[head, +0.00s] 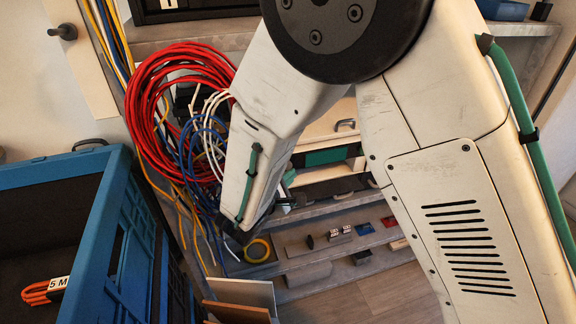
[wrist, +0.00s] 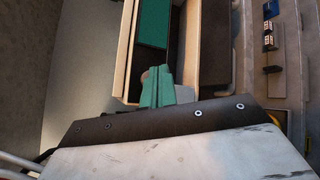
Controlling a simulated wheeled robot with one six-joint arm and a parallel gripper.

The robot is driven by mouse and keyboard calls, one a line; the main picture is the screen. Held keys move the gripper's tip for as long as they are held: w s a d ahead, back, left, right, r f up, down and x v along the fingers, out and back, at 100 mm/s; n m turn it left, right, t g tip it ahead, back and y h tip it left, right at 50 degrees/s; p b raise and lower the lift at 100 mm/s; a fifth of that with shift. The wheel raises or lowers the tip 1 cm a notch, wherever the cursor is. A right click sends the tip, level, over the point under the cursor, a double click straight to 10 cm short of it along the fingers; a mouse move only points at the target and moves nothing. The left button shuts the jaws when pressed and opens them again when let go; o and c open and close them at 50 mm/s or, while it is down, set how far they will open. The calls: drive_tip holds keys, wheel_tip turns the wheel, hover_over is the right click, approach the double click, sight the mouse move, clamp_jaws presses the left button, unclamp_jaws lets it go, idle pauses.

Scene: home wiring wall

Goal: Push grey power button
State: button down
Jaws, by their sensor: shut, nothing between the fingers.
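My gripper (wrist: 158,75) shows in the wrist view as two green fingers held together, with nothing between them. Its tips are in front of a wood-edged unit (wrist: 131,60) with a dark face and a green panel (wrist: 153,22). A small pale rounded patch (wrist: 147,75), perhaps the grey power button, shows right behind the fingertips and is partly hidden. I cannot tell whether the fingers touch it. In the head view my gripper (head: 287,182) is mostly hidden by my arm, left of the green panel (head: 325,157).
A coil of red cable (head: 150,110) and blue and white cables (head: 205,140) hang left of my arm. A blue crate (head: 110,225) stands at lower left. A shelf below holds small switches (head: 340,232) and a yellow tape roll (head: 258,250).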

drive_tip(key=shift+s, duration=0.3)
drive_tip(key=shift+s+d, duration=0.3)
drive_tip(key=shift+s, duration=0.6)
drive_tip(key=shift+s+d, duration=0.25)
drive_tip(key=shift+s, duration=0.7)
drive_tip(key=shift+s+d, duration=0.3)
drive_tip(key=shift+s, duration=0.6)
